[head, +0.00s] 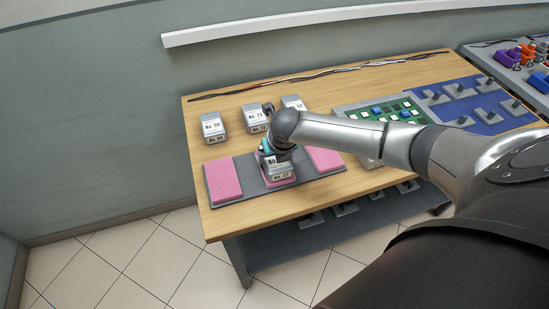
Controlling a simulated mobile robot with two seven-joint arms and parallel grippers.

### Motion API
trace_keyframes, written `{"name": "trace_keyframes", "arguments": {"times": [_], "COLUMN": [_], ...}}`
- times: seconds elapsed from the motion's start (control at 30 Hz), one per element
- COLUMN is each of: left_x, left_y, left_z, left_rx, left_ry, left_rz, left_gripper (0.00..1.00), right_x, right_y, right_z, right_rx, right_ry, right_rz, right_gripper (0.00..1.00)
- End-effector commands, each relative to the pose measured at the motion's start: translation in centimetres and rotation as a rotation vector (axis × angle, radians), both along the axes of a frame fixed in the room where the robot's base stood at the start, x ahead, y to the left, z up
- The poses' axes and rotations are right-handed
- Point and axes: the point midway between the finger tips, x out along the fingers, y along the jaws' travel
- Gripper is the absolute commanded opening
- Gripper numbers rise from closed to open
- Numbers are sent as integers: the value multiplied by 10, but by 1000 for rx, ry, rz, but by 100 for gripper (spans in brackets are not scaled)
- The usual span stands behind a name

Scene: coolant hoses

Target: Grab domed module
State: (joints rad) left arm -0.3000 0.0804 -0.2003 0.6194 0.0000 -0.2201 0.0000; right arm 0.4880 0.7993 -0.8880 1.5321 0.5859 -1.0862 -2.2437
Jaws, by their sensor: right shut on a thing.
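My right gripper (268,151) is over the middle of a grey tray (243,176) with pink pads. It is shut on a grey module (281,168) with white number labels, at the middle pad. The gripper and wrist hide the module's top, so I cannot tell whether it is domed. I also cannot tell whether it touches the pad. Similar grey labelled modules stand behind: one at the left (213,127), one in the middle (255,118) and one at the right (293,103), partly hidden by my wrist. My left gripper is out of view.
A pink pad (223,180) at the left and another (325,159) at the right of the tray look bare. A green board (385,110) and blue mats (465,108) with grey parts lie farther right on the wooden table (196,105). Dark cables (330,72) run along its back edge.

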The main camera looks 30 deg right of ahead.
Motion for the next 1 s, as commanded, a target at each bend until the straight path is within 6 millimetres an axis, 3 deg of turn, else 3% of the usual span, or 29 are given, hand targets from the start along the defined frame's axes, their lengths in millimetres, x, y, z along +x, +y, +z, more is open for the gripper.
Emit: {"name": "trace_keyframes", "arguments": {"times": [0.07, 0.33, 0.77, 1.0], "left_x": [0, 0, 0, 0], "left_y": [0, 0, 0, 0], "left_z": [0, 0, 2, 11], "left_rx": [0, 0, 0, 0], "left_ry": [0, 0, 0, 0], "left_rz": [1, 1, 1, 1], "left_gripper": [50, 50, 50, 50], "right_x": [0, 0, 1, 2], "right_y": [0, 0, -1, -1], "right_z": [0, 0, 7, 42], "right_rx": [-1, -1, -1, -1], "right_ry": [0, 0, -4, -8], "right_rz": [0, 0, 0, -1], "right_gripper": [30, 0, 0, 0]}}
